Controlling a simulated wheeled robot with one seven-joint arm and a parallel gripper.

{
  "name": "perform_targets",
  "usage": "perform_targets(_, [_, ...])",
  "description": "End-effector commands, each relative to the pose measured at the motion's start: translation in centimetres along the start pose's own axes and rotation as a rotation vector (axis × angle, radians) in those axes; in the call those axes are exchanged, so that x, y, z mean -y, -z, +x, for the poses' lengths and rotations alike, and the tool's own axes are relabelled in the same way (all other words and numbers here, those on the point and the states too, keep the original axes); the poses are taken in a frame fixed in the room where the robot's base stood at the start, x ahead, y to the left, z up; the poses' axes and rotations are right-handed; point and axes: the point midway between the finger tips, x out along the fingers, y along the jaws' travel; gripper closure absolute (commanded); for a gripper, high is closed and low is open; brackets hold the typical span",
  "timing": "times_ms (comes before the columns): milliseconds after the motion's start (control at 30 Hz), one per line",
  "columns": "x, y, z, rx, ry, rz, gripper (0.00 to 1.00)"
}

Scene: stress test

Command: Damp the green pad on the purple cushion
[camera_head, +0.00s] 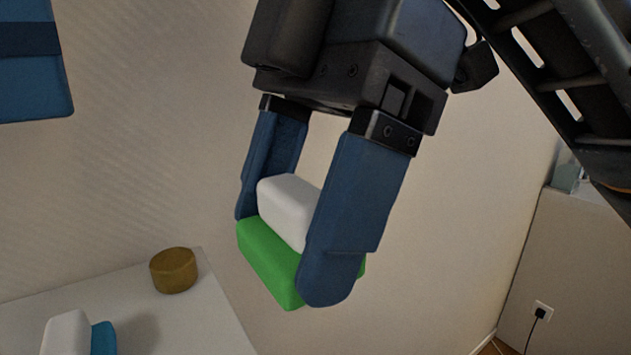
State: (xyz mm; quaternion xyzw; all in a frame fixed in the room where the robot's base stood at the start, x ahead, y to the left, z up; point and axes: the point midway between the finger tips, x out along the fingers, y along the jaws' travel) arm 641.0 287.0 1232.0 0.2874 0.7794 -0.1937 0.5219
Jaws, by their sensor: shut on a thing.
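My gripper (288,222) has two blue fingers and is shut on the green pad (268,262). The pad has a white block-shaped grip (289,207) on top, and this sits between the fingers. The pad is held tilted in the air, to the right of the white table, with its green side facing down. The near finger hides part of the pad's right end. I do not see a purple cushion in this view.
A white table (216,322) fills the lower left. On it stand a short brown-gold cylinder (173,271) and a white block (66,333) with a teal part (103,338). A blue object (33,85) shows at the top left. A wall socket (541,311) with a plug is at the right.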

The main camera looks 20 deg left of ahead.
Motion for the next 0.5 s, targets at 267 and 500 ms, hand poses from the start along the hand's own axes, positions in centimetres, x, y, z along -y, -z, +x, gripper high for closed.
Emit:
perform_targets(267, [2.0, 6.8, 3.6, 0.000, 0.005, -0.010, 0.56])
perform_targets(500, [3.0, 8.9, 5.4, -0.003, -0.001, -0.002, 0.56])
